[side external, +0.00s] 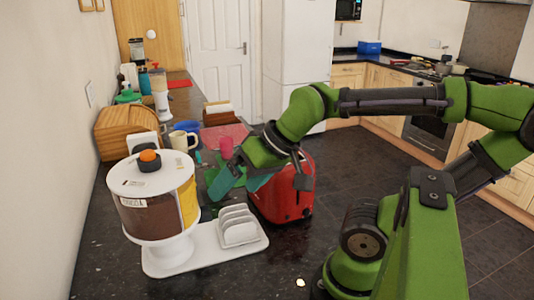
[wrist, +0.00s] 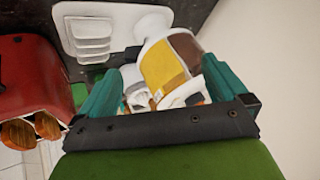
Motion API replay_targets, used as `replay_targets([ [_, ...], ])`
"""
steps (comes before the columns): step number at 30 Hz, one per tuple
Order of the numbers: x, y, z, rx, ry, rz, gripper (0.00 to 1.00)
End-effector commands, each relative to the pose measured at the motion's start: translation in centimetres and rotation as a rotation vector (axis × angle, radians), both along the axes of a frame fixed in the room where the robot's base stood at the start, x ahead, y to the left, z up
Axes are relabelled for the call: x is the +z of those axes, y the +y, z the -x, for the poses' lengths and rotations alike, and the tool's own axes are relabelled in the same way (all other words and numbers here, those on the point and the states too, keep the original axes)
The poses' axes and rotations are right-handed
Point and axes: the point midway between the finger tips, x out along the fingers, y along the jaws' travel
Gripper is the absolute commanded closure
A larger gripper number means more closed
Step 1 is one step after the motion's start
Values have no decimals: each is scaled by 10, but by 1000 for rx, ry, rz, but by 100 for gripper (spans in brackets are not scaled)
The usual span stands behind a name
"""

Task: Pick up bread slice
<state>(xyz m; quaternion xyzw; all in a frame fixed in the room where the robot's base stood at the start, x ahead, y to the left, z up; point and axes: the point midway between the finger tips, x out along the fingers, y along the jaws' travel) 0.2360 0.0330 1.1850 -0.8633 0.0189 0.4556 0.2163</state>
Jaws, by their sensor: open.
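My gripper (side external: 234,184) is open above the counter, between a white canister and a red toaster. In the wrist view its teal fingers (wrist: 161,68) are spread, with no object clearly held between them. A white rack (side external: 238,225) with upright dividers stands on a white tray (side external: 208,259); it also shows in the wrist view (wrist: 88,35). The red toaster (side external: 290,198) is partly hidden by my arm.
The white canister (side external: 155,205), with brown and yellow sides and an orange knob, stands at the tray's left end. Behind it are a wooden bread box (side external: 118,132), a cream mug (side external: 181,141) and a pink board (side external: 238,131). The counter's front left is clear.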

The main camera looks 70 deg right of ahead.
Motion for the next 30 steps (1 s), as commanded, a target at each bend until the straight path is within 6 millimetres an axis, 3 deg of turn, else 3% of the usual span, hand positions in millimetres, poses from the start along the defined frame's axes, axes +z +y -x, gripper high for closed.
replay_targets([
  [1,0,0,0,-1,0,-1,8],
  [11,0,0,0,-1,1,0,56],
  [20,-1,-4,-1,-17,7,0,56],
  [22,-9,-14,-5,-56,41,-2,56],
  [25,-1,-41,-27,-143,76,5,56],
  [30,26,-124,-65,-279,224,56,56],
])
